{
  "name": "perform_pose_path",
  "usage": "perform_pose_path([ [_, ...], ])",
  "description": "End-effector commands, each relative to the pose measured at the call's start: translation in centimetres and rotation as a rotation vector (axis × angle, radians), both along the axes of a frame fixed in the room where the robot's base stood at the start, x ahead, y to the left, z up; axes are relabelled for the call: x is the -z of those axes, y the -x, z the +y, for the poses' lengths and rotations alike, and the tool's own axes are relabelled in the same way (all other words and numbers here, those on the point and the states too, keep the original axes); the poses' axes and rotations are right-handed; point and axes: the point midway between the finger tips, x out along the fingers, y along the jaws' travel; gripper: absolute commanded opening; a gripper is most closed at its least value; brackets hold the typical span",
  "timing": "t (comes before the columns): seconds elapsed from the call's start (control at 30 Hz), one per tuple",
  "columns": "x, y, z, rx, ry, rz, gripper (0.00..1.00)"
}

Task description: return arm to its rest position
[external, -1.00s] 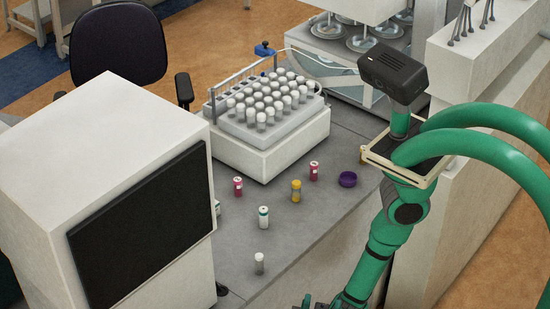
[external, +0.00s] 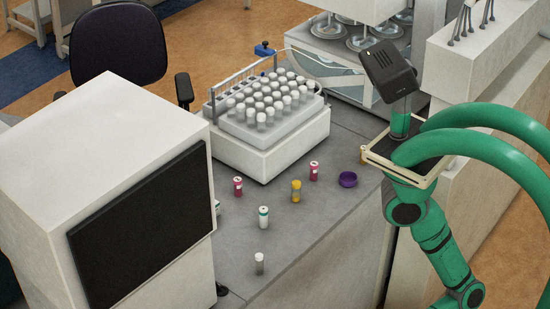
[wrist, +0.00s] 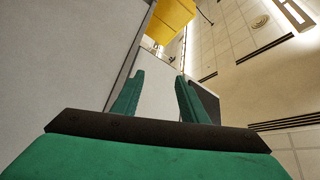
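My arm (external: 435,235) is green and hangs down along the right of the bench in the external view. Its lower part bends near the bottom edge, and the gripper itself is not visible there. In the wrist view my gripper (wrist: 157,85) shows two green fingers standing apart with nothing held between them. The wrist camera looks upward past a pale grey surface toward the ceiling.
A white box with a dark panel (external: 135,225) stands at left. A yellow object (wrist: 170,18) shows in the wrist view.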

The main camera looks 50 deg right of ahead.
Motion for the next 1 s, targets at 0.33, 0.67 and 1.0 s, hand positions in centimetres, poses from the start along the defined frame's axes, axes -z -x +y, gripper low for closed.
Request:
perform_pose_path([
  [0.33, 10.7, -2.3, -11.9, 0.213, 0.299, 0.176, 0.40],
  [0.67, 8.6, -11.6, -30.7, 0.664, 0.723, -0.078, 0.40],
  [1.0, 4.2, -11.5, -44.0, 0.879, 1.161, -0.228, 0.40],
])
